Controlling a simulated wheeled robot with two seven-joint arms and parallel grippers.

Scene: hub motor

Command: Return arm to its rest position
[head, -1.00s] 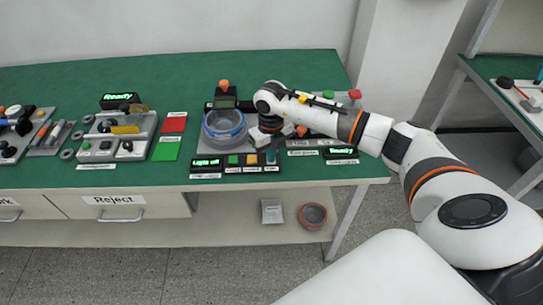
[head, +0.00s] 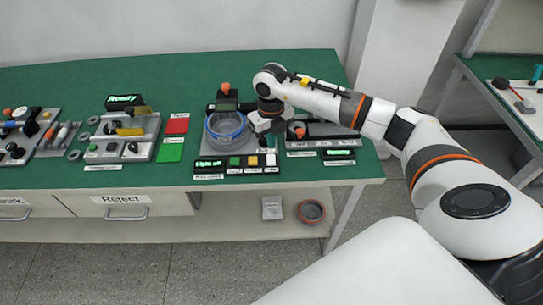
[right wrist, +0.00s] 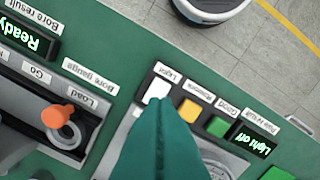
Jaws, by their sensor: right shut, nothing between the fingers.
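My right arm reaches in from the right in the head view. My right gripper (head: 268,142) hangs over the green bench, just right of the clear round dish with a blue rim (head: 227,125). In the right wrist view its teal fingers (right wrist: 165,112) are together with nothing between them. They appear over the button panel and cover part of it. The panel has a white button (right wrist: 156,90), an orange button (right wrist: 189,110) and a green button (right wrist: 217,126). Its display (right wrist: 252,139) reads "Light off". My left gripper is not in view.
The bore gauge (head: 318,132) with an orange knob stands close right of the gripper; its display (head: 338,153) reads "Ready". Another fixture (head: 122,135) and red and green pads (head: 176,125) lie further left. The bench top behind is clear.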

